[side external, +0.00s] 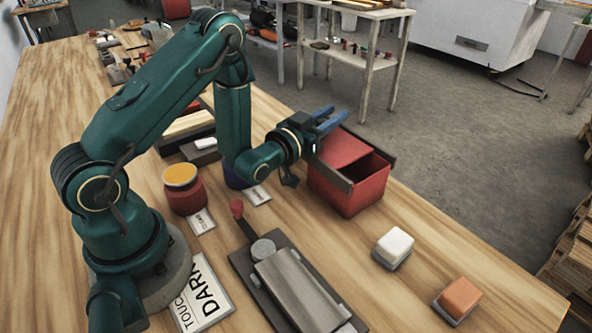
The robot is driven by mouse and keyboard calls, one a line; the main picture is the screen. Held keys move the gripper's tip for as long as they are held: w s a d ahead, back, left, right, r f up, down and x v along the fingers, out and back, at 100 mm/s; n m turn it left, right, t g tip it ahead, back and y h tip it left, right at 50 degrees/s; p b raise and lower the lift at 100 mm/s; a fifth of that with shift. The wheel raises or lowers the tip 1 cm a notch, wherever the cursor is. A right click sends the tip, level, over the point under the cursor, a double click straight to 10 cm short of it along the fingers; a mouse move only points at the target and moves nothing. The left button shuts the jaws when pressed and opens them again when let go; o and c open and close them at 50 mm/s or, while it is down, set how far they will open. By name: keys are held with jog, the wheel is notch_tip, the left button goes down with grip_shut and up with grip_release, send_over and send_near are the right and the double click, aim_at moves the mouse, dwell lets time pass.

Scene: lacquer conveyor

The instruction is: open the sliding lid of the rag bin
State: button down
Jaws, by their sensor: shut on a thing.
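The rag bin (341,196) is a red box with dark rails along its top, standing on the bench in the middle of the side view. Its red sliding lid (346,148) covers the left part of the top. A dark gap shows at the right, so the bin is partly open. My gripper (336,115), with blue fingers, is at the far left edge of the bin, level with the lid. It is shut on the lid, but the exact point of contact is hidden.
A grey roller device (296,290) with a red-knobbed lever lies in front of the bin. A white block (394,247) and an orange block (461,297) sit to the right. A red jar with a yellow top (182,188) stands left.

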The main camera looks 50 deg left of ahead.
jog(key=shift+a, duration=2.2)
jog(key=c, duration=0.7)
grip_release()
jog(key=shift+o, duration=0.2)
jog(key=v, duration=0.5)
